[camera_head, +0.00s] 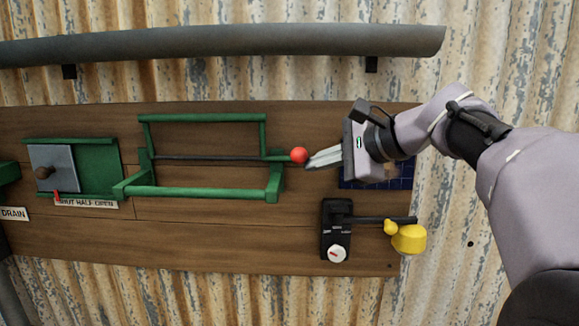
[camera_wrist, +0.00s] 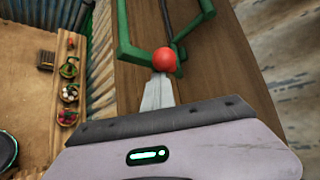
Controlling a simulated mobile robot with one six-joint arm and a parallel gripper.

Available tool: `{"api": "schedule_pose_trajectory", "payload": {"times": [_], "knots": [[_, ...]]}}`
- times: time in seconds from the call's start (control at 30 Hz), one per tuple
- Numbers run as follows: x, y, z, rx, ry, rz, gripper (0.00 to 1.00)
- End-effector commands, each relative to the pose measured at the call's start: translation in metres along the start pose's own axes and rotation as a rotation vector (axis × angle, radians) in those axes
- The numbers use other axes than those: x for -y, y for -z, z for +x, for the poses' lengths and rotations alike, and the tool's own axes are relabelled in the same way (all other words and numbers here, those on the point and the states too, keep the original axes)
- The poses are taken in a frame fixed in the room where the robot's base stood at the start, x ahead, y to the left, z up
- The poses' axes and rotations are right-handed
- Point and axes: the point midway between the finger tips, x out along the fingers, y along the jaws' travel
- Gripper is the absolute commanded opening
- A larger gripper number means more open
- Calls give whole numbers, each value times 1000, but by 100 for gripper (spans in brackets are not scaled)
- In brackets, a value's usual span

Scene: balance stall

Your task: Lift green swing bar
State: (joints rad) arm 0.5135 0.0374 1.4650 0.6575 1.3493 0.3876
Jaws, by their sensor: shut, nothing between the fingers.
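A green swing bar (camera_head: 200,192) runs level across the front of a green frame on the wooden board. A taller green frame section (camera_head: 204,117) rises behind it, with a dark rod (camera_head: 210,158) between them. A red ball (camera_head: 299,155) sits at the right end of this assembly. My gripper (camera_head: 311,161) is shut and empty, with its fingertips at the ball's right side. In the wrist view the ball (camera_wrist: 164,60) lies just beyond the fingertips (camera_wrist: 160,79); I cannot tell whether they touch. Green bars (camera_wrist: 123,30) show beyond the ball there.
A grey pipe (camera_head: 220,45) runs above the board. A grey sliding plate with a knob (camera_head: 52,168) is at left. A black lever unit (camera_head: 336,229) with a yellow weight (camera_head: 409,238) is below my gripper. A dark blue panel (camera_head: 400,176) is partly hidden behind my gripper.

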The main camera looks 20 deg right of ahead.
Motion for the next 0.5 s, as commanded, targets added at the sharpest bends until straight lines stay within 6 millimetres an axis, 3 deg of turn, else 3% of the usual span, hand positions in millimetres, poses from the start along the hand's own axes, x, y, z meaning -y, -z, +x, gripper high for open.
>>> {"api": "schedule_pose_trajectory", "payload": {"times": [0.5], "knots": [[21, -9, -8, 4, -78, 75, 0]]}}
